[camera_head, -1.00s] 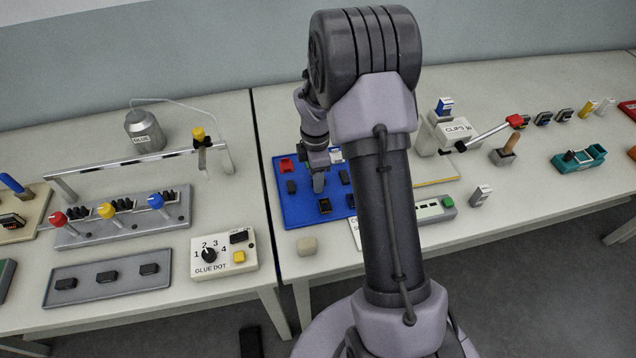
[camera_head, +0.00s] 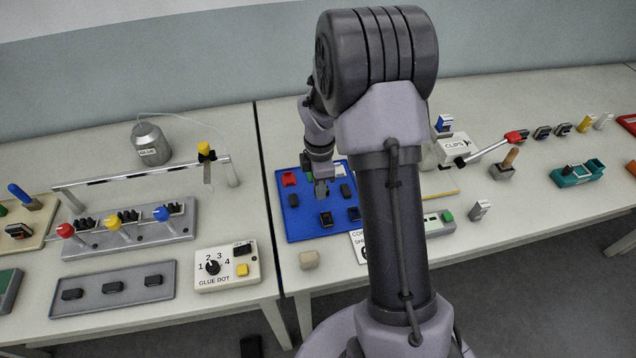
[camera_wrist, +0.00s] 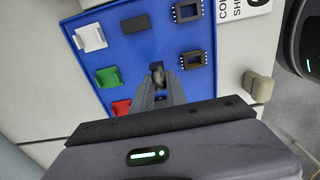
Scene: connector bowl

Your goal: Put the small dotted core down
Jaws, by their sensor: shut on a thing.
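My gripper (camera_head: 321,192) is over the blue tray (camera_head: 294,226), pointing down. In the wrist view my gripper (camera_wrist: 158,82) is shut on a small dark core (camera_wrist: 157,70), which shows only at the fingertips. Its dots cannot be made out, and I cannot tell whether it touches the tray (camera_wrist: 140,53).
A white part (camera_wrist: 90,38), a green part (camera_wrist: 107,76) and a red part (camera_wrist: 121,107) stand along the tray's left side in the wrist view. A beige block (camera_head: 309,259) lies in front of the tray. A clips machine (camera_head: 455,149) with a red-knobbed lever stands to the right.

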